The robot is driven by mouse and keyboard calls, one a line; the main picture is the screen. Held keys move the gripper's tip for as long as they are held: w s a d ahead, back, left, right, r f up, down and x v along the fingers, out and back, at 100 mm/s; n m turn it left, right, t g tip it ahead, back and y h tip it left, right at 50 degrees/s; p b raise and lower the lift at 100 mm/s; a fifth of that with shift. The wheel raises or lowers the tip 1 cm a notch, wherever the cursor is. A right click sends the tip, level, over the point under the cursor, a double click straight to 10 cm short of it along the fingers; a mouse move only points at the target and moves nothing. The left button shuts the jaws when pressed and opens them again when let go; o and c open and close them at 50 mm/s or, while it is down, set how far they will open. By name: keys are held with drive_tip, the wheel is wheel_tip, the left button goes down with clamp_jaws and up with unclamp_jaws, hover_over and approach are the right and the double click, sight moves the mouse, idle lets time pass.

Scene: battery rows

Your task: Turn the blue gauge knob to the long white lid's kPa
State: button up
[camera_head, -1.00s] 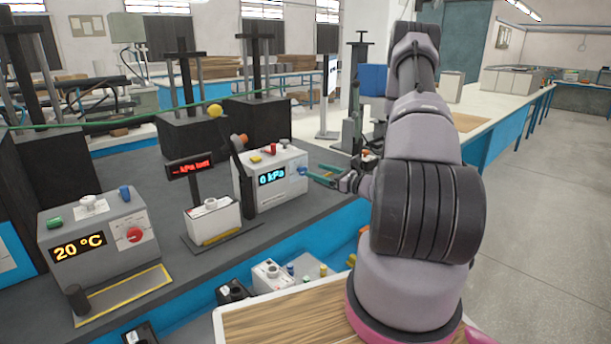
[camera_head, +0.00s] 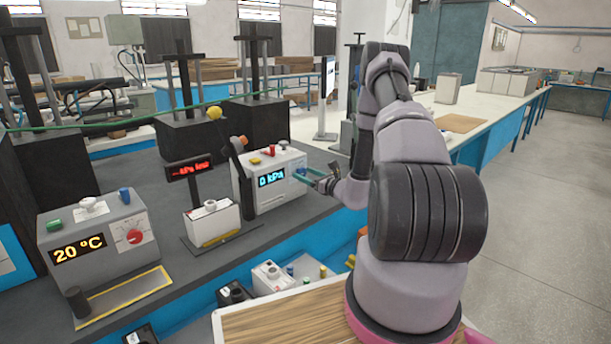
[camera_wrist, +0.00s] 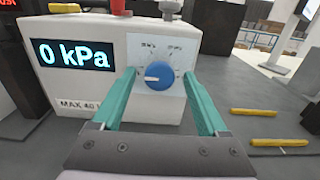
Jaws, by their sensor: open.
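The blue gauge knob (camera_wrist: 159,75) is on the front face of a white box (camera_wrist: 115,97), with its pale pointer mark toward the left and small kPa labels around it. The box's display (camera_wrist: 74,56) reads 0 kPa; it also shows in the head view (camera_head: 271,177). My gripper (camera_wrist: 167,75) has two green fingers, spread open on either side of the knob in the wrist view. I cannot tell whether they touch it. In the head view my gripper (camera_head: 303,175) reaches the box's right side. I cannot make out which lid is the long white one.
A grey box reading 20 °C (camera_head: 98,238) stands at left. A small white tester (camera_head: 211,221) with a red display (camera_head: 189,169) and a dark lever (camera_head: 235,157) stand beside the pressure box. Yellow bars (camera_wrist: 254,112) lie right of it in the wrist view.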

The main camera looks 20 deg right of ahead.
drive_tip(key=shift+w+a, duration=0.1)
drive_tip(key=shift+w, duration=0.1)
clamp_jaws()
